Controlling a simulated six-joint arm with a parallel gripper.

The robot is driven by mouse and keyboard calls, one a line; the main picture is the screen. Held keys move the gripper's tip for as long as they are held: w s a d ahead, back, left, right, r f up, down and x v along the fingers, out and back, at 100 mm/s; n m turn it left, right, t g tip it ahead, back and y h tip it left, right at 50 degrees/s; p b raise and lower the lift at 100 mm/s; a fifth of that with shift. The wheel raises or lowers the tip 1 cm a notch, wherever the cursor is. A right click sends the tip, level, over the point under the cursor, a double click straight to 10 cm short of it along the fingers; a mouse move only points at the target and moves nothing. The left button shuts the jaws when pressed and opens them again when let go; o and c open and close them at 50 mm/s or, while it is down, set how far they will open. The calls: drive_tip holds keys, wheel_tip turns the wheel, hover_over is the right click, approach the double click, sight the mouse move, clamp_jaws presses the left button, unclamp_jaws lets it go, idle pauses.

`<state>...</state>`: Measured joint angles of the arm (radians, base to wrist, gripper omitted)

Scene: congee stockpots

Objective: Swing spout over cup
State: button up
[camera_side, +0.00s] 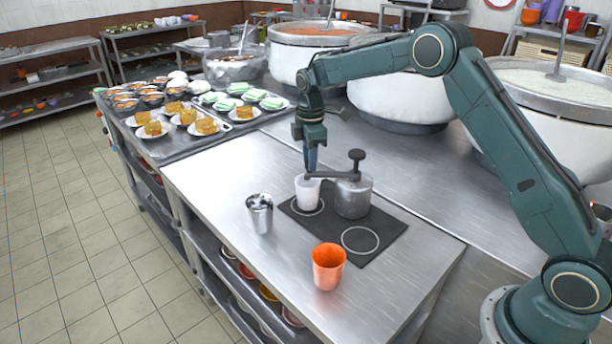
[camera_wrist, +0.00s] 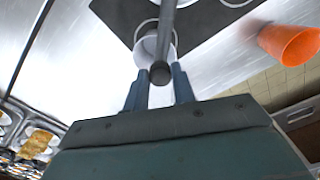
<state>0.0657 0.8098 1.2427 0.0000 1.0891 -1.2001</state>
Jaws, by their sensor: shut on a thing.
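A grey metal dispenser pot (camera_side: 353,199) with a black knob on top stands on a black mat (camera_side: 376,245). Its dark spout (camera_side: 335,174) reaches left, and its end is above the white cup (camera_side: 307,196). The cup stands upright at a ring mark on the mat. My gripper (camera_side: 311,168) points down and is shut on the spout's outer end. In the wrist view the spout (camera_wrist: 166,35) runs from the top edge to a round end between my fingertips (camera_wrist: 161,76). The white cup (camera_wrist: 147,50) shows below it, partly hidden by the spout.
An orange cup (camera_side: 328,267) stands in front of the mat, near an empty ring mark. A metal canister (camera_side: 260,214) stands to the left. Trays of plated food (camera_side: 193,122) are further back left, and large pots (camera_side: 400,98) line the back. The counter's front left is clear.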

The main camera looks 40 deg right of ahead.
drive_tip(key=shift+w+d, duration=0.3)
drive_tip(key=o, duration=0.5)
drive_tip(key=shift+o, duration=0.2)
drive_tip(key=shift+r, duration=0.1)
drive_tip(key=shift+r, duration=3.4)
drive_tip(key=shift+r, duration=0.15)
